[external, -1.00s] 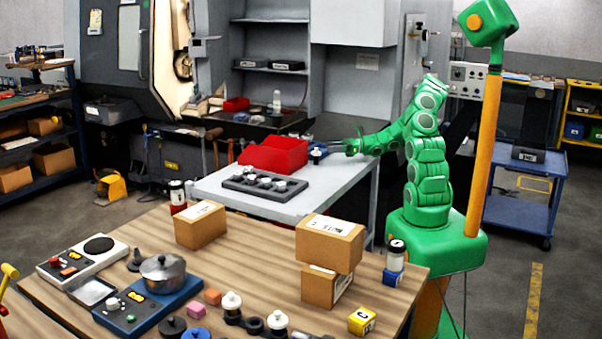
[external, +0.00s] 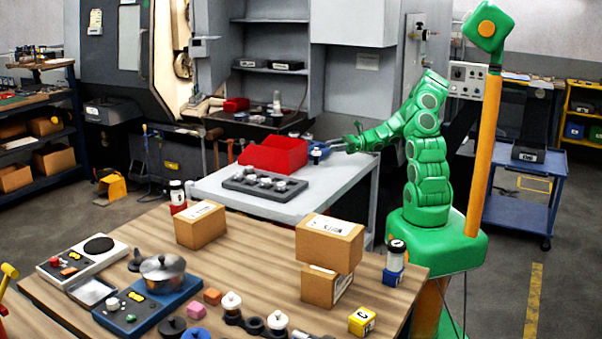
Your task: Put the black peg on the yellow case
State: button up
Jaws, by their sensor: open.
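A small yellow case (external: 362,321) with a printed label sits at the front right of the wooden table. I cannot single out the black peg with certainty. A black knobbed piece (external: 172,327) stands at the table's front edge, and another small dark piece (external: 135,261) is by the pot. My gripper (external: 327,148) is open over the far end of the grey bench, beside a small blue object (external: 318,151). The gripper is far behind the yellow case. Its fingers are small, and I cannot tell whether they touch the blue object.
The grey bench (external: 335,180) holds a red bin (external: 273,154) and a dark tray (external: 240,184) of round parts. On the wooden table (external: 235,262) are stacked cardboard boxes (external: 330,240), a single box (external: 200,224), a pot (external: 163,272) and a jar on a blue base (external: 394,268).

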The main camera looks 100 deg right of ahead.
jog(key=w+a+r+n+g+y, duration=0.4)
jog(key=w+a+n+y, duration=0.4)
jog(key=w+a, duration=0.55)
jog(key=w+a+r+n+g+y, duration=0.2)
jog(key=a+n+g, duration=0.5)
jog(key=a, duration=0.9)
jog(key=s+a+r+n+g+h, duration=0.1)
jog(key=s+a+n+g, duration=0.2)
jog(key=a, duration=0.5)
jog(key=s+a+n+g+h, duration=0.1)
jog(key=s+a+n+g, duration=0.15)
jog(key=a+n, duration=0.4)
jog(key=s+a+r+n+g+h, duration=0.1)
jog(key=s+a+n+h, duration=0.1)
jog(key=s+n+h, duration=0.2)
jog(key=s+a+r+n+g+h, duration=0.1)
jog(key=s+a+n+h, duration=0.1)
jog(key=s+n+h, duration=0.2)
jog(key=s+n, duration=0.2)
jog(key=s, duration=0.1)
jog(key=shift+s+a+r+g, duration=0.25)
jog(key=shift+a+r+g, duration=0.1)
jog(key=shift+o, duration=1.3)
jog(key=shift+s+h, duration=0.1)
jog(key=shift+h, duration=0.2)
jog(key=shift+d, duration=0.1)
